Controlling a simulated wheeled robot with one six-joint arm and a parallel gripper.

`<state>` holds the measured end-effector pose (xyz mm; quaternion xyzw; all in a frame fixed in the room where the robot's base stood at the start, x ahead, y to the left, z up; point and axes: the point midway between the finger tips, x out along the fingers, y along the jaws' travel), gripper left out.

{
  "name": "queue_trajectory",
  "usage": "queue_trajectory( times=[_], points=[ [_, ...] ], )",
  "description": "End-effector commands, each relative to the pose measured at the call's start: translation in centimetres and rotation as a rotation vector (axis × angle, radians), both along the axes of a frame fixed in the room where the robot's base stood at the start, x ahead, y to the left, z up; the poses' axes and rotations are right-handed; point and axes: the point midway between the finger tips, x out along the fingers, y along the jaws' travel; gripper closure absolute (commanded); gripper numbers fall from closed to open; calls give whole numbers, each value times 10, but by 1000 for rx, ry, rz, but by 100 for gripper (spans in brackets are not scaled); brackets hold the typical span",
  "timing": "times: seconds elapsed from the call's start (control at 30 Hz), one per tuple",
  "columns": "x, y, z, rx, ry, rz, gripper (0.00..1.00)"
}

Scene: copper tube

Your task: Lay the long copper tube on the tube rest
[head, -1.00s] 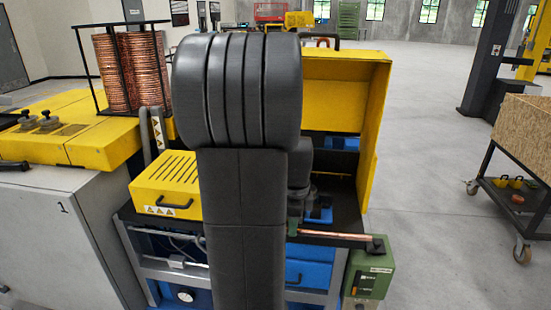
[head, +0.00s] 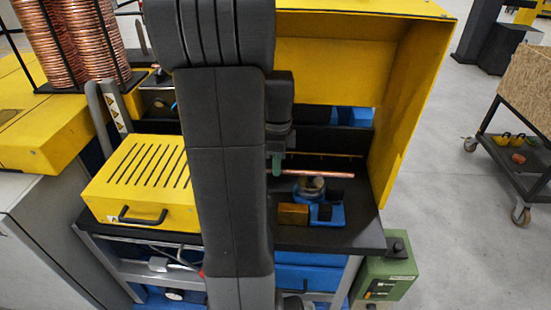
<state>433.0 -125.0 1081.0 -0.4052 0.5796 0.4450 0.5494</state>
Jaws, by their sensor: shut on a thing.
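The long copper tube (head: 325,175) extends to the right from my gripper (head: 277,166), roughly level across the machine's dark work surface. My gripper is shut on the tube near its visible left end; my arm hides most of the gripper and anything of the tube farther left. In the picture the tube passes just behind and above a round grey part (head: 310,187). I cannot tell whether it touches anything. I cannot tell for sure which part is the tube rest.
A brass-coloured block (head: 293,214) and a blue fixture (head: 326,216) stand in front of the tube. A yellow side panel (head: 415,110) rises on the right. A yellow slotted cover (head: 140,180) is at left, and a green box (head: 388,275) hangs at the front right corner.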

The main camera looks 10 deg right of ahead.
Motion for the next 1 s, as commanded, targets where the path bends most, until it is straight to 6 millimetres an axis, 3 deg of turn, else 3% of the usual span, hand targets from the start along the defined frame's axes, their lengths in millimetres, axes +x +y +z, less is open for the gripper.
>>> queue_trajectory(
  times=[0.37, 1.0],
  points=[
    [0, 1, -5, -5, 1, 0, 100],
    [0, 1, -65, -4, 1, 0, 100]
  ],
)
